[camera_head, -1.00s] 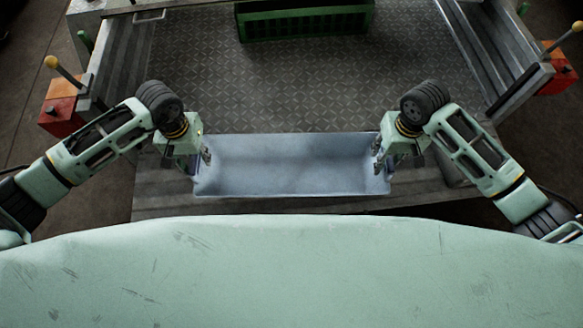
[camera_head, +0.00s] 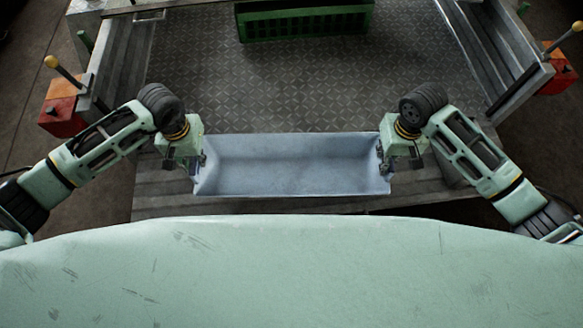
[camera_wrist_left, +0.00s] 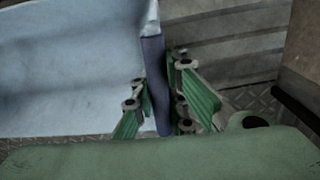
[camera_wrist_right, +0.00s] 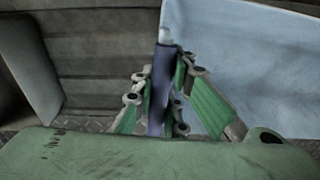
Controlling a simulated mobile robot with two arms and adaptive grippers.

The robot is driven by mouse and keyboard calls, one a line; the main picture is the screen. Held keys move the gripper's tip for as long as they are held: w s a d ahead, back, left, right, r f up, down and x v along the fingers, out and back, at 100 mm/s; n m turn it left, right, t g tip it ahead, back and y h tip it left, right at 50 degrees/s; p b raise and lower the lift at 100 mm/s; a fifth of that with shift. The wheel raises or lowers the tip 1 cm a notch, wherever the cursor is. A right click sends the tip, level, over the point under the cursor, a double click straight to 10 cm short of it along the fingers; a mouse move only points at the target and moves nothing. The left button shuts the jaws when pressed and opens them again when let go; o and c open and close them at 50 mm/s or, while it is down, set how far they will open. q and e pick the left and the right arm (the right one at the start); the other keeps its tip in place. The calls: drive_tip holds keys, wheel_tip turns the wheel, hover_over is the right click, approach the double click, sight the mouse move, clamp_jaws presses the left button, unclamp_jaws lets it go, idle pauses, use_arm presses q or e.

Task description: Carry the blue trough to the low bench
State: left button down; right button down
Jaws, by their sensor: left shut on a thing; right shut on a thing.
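The blue trough (camera_head: 290,166) is a long, pale blue, empty open tray in the head view, just in front of my body, over the near edge of the metal deck. The trough looks about level. I cannot tell whether it touches the deck. I cannot make out a low bench.
The tread-plate deck (camera_head: 290,90) is bare behind the trough. A green crate (camera_head: 305,22) stands at its back. Metal side rails (camera_head: 120,60) flank it. Red boxes with yellow-knobbed levers stand at left (camera_head: 62,115) and right (camera_head: 560,75).

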use_arm(q)
drive_tip(key=shift+w+d+r, duration=0.1)
drive_tip(key=shift+r, duration=0.15)
use_arm(e)
drive_tip(key=shift+w+a+r, duration=0.1)
drive_tip(key=shift+r, duration=0.15)
